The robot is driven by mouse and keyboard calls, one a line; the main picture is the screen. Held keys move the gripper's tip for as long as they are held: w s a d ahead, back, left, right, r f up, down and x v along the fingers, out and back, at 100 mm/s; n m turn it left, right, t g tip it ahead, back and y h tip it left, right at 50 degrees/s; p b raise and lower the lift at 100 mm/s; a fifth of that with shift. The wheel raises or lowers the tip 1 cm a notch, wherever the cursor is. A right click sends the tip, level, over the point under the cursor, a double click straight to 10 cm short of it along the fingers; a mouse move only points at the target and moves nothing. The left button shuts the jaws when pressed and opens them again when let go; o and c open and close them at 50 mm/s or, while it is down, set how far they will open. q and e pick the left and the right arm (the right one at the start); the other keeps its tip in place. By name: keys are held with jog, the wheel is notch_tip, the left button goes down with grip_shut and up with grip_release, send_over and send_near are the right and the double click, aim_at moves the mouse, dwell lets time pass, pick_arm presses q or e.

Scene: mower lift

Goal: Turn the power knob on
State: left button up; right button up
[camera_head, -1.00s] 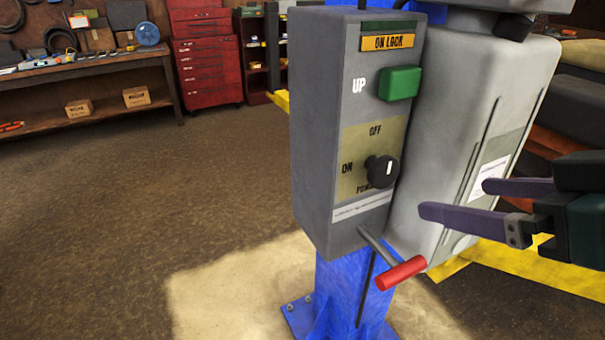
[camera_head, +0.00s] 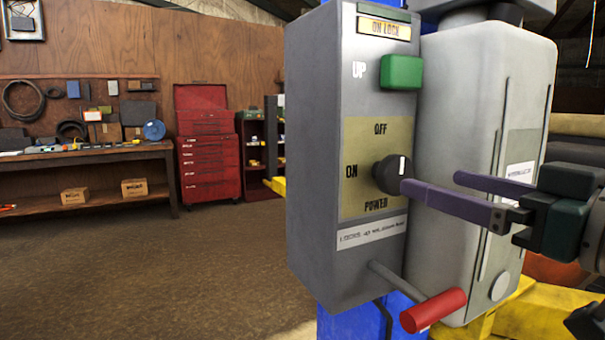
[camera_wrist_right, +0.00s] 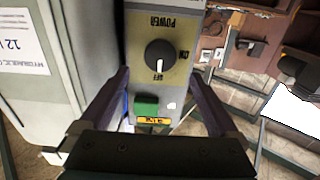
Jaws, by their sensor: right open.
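The black power knob (camera_head: 390,175) is on the front of the grey control box (camera_head: 318,180), on a tan plate (camera_head: 360,142) marked OFF at the top and ON at the left. Its white mark points up at OFF. In the right wrist view the picture is upside down, and the knob (camera_wrist_right: 160,54) has its mark toward OFF. My right gripper (camera_head: 432,184) is open and empty, just right of the knob, with its purple fingers apart. In the right wrist view the knob lies between and beyond the fingertips (camera_wrist_right: 159,76). My left gripper is not in view.
A green UP button (camera_head: 401,72) sits above the knob. A red-handled lever (camera_head: 433,310) sticks out below the box. A grey hydraulic unit (camera_head: 468,150) stands right behind the gripper. A workbench (camera_head: 90,155) and red tool chest (camera_head: 208,150) are far back.

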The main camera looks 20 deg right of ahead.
aim_at(401, 172)
jog(key=shift+w+a, duration=0.15)
jog(key=shift+w, duration=1.35)
jog(key=shift+w+a, duration=0.1)
jog(key=shift+w, duration=1.4)
jog(key=shift+c, duration=0.4)
jog(key=c, duration=1.3)
